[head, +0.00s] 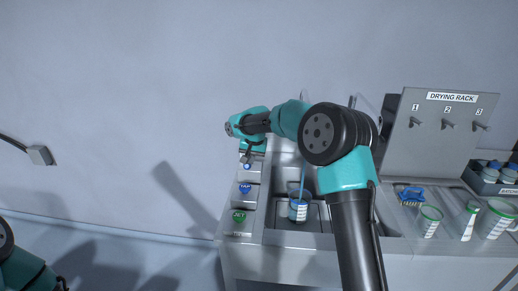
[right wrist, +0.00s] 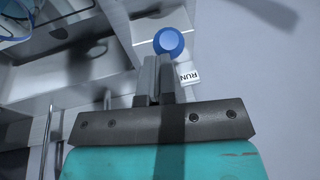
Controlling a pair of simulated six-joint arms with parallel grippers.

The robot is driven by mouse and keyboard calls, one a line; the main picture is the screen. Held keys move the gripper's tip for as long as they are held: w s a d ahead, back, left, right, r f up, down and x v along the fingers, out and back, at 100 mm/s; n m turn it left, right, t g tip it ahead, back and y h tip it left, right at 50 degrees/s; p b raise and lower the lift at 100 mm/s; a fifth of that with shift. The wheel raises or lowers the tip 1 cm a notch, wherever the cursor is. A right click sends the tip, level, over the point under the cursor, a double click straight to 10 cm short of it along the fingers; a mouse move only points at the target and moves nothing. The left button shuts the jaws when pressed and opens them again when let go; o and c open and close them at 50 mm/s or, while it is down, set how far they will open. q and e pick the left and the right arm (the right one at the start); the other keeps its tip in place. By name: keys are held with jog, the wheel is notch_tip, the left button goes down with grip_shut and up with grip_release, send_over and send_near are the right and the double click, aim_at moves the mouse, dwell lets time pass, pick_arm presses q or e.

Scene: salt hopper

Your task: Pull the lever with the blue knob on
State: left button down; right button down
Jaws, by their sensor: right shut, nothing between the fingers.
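The blue knob (right wrist: 169,42) is round and sits just beyond my right fingertips in the right wrist view. A white label reading RUN (right wrist: 190,76) is beside it. In the head view the blue knob (head: 247,166) shows small, just below my right gripper (head: 246,157), at the left side of the grey counter. My right gripper (right wrist: 158,62) is shut and empty, its tips close to the knob; I cannot tell whether they touch. The lever's shaft is hidden. Only part of my left arm shows, at the lower left; its gripper is out of frame.
A blue item (head: 245,187) and a green item (head: 239,216) sit in the left column of the counter.

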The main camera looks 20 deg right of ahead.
dwell(0.3)
jog(key=w+d+v, duration=0.1)
jog(key=d+v, duration=0.1)
jog(key=v, duration=1.1)
